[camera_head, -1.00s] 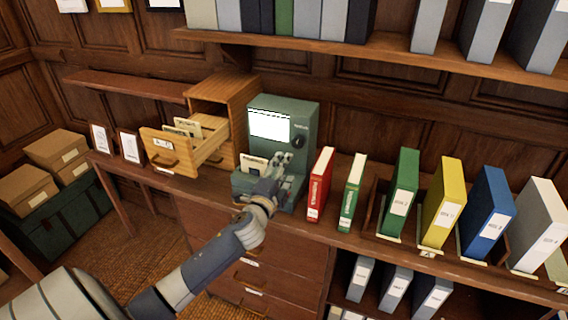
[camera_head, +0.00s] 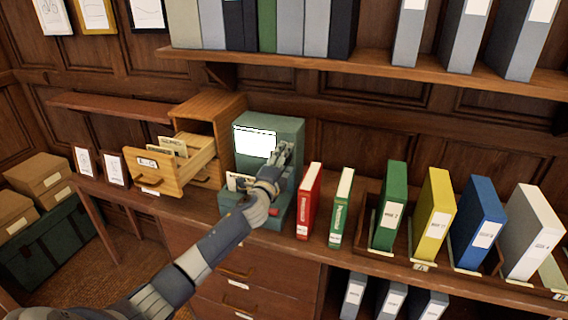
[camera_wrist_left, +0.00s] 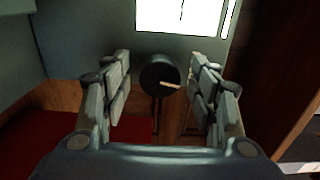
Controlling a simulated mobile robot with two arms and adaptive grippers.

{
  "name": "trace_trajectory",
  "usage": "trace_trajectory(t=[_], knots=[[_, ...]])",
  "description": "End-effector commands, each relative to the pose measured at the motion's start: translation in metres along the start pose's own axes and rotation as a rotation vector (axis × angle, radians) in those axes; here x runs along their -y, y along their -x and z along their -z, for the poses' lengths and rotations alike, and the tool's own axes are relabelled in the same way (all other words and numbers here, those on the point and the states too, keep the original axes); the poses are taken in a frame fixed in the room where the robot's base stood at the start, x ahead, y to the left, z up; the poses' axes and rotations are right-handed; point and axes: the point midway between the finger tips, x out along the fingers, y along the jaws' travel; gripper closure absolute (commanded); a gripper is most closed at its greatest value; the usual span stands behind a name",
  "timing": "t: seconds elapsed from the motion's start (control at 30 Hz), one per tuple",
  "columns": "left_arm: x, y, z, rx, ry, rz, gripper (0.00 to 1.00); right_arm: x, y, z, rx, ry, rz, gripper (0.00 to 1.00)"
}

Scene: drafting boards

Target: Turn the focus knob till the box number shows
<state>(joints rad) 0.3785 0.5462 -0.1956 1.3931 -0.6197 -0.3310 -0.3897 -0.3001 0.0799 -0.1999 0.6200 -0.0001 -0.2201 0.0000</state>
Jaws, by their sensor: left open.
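The green microfiche reader (camera_head: 285,126) stands on the desk with a bright, blank-looking white screen (camera_head: 255,142); I can read no number on it. The screen also shows at the top of the left wrist view (camera_wrist_left: 180,12). The round black focus knob (camera_wrist_left: 160,75) has a pale pointer line toward the right of that view. My left gripper (camera_head: 284,152) is at the reader's right front and hides the knob in the head view. In the wrist view the open left gripper (camera_wrist_left: 160,88) has one finger either side of the knob, with gaps between. My right gripper is not in view.
An open wooden card drawer (camera_head: 170,178) juts out left of the reader. A red book (camera_head: 309,200) and a green-and-white book (camera_head: 341,207) stand close on its right, then several coloured binders. A shelf (camera_head: 400,72) of binders runs above.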

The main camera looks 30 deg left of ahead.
Motion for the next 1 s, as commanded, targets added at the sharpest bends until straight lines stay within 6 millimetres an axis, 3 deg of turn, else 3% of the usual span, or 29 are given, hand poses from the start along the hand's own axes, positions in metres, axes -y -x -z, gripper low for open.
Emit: trace_trajectory(t=[0.57,0.9,1.0], knots=[[-0.0012,-0.0088,0.0005,0.001,0.05,-0.001,0.45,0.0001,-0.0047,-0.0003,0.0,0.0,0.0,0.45],[0.0007,-0.0086,0.0009,0.002,0.879,-0.001,0.45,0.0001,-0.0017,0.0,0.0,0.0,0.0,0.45],[0.0006,-0.0087,0.0007,0.001,1.015,-0.001,0.45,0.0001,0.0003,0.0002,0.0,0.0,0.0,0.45]])
